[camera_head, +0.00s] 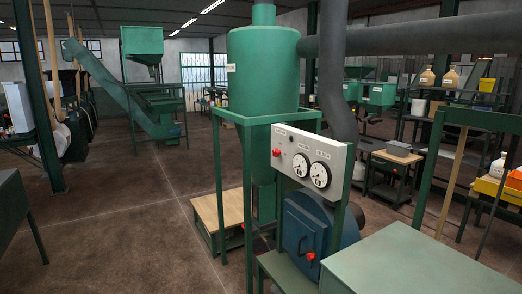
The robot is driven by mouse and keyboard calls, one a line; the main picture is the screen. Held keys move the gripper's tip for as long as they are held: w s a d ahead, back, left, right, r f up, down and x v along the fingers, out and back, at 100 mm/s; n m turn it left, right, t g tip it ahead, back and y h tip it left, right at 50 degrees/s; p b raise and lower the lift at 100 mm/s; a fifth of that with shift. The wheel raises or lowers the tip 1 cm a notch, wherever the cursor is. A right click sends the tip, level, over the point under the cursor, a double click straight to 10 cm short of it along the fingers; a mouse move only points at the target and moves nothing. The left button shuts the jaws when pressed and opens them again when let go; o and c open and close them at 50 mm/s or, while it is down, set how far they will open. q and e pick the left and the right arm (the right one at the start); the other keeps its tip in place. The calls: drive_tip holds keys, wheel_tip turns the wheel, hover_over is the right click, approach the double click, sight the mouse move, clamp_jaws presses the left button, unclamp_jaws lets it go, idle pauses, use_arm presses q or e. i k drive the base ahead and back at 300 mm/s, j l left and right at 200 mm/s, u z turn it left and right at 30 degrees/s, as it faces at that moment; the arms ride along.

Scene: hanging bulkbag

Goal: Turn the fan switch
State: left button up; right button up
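A light grey control panel (310,160) is fixed to the green frame at the centre right. It carries two round dials (300,165) (320,175) and a red knob (276,152) at its left end. Below the panel is a round blue-green fan housing (348,232) with a box-like front. A second red knob or handle (311,256) shows low on that front. Labels are too small to read, so I cannot tell which red part is the fan switch, nor its position. Neither of my grippers is in view.
A tall green cylinder (262,75) stands in the green frame behind the panel, with a thick grey duct (340,70) beside it. A green tabletop (415,262) fills the lower right. A low wooden-topped table (212,212) stands left of the frame. The floor (120,235) at left is clear.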

sight(276, 152)
drive_tip(key=i+j, duration=0.35)
drive_tip(key=i+j+u, duration=0.15)
drive_tip(key=i+j, duration=0.15)
drive_tip(key=i, duration=0.2)
